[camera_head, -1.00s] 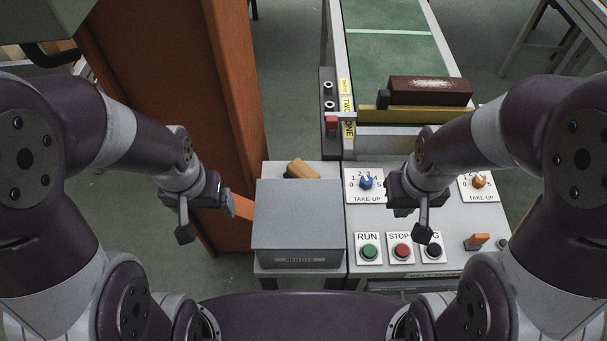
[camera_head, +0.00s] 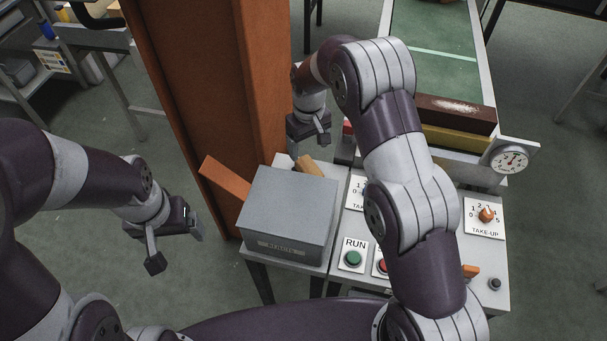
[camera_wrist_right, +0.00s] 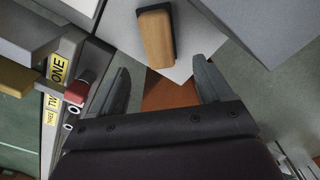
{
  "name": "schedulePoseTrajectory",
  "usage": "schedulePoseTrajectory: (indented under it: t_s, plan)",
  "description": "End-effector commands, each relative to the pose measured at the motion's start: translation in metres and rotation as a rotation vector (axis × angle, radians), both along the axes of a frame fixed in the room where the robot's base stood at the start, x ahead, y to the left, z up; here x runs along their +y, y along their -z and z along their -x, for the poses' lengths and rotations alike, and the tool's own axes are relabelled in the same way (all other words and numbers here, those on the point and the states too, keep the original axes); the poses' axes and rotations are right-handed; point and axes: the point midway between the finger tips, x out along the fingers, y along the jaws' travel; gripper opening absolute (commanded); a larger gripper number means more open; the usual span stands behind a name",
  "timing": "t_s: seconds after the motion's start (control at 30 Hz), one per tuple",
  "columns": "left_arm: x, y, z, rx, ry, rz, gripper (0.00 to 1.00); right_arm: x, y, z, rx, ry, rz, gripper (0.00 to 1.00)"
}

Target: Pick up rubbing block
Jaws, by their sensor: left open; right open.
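A tan wooden block with a dark underside, which looks like the rubbing block (camera_head: 311,166), lies on the pale stand top behind the grey box and is partly hidden by it in the head view. The right wrist view shows the block (camera_wrist_right: 157,40) beyond the fingertips. My right gripper (camera_head: 309,143) is open and empty, above and just behind the block; in the right wrist view the open fingers (camera_wrist_right: 162,72) do not enclose it. My left gripper (camera_head: 176,243) is open and empty, left of the grey box and away from the block.
The grey box (camera_head: 286,212) stands close in front of the block. An orange-brown slab (camera_head: 226,182) juts out left of it. A tall brown column (camera_head: 215,90) rises behind. The control panel with RUN button (camera_head: 353,258) and the belt machine (camera_head: 435,35) are at right.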

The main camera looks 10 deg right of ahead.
Motion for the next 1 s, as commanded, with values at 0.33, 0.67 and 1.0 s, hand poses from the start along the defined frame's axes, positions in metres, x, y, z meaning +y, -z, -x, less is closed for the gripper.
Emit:
schedulePoseTrajectory:
  t_s: [0.33, 0.67, 1.0]
  plan:
    - [0.000, -0.016, 0.000, 0.000, 0.000, 0.000, 0.87, -0.002, 0.055, 0.003, 0.004, 0.001, 0.001, 0.79]
    - [0.000, -0.026, 0.000, 0.000, 0.000, 0.000, 0.87, -0.003, 0.098, 0.005, -0.002, 0.002, 0.000, 0.79]
    - [0.000, -0.026, 0.000, 0.000, 0.000, 0.000, 0.87, -0.003, 0.098, 0.005, -0.001, 0.002, 0.001, 0.14]
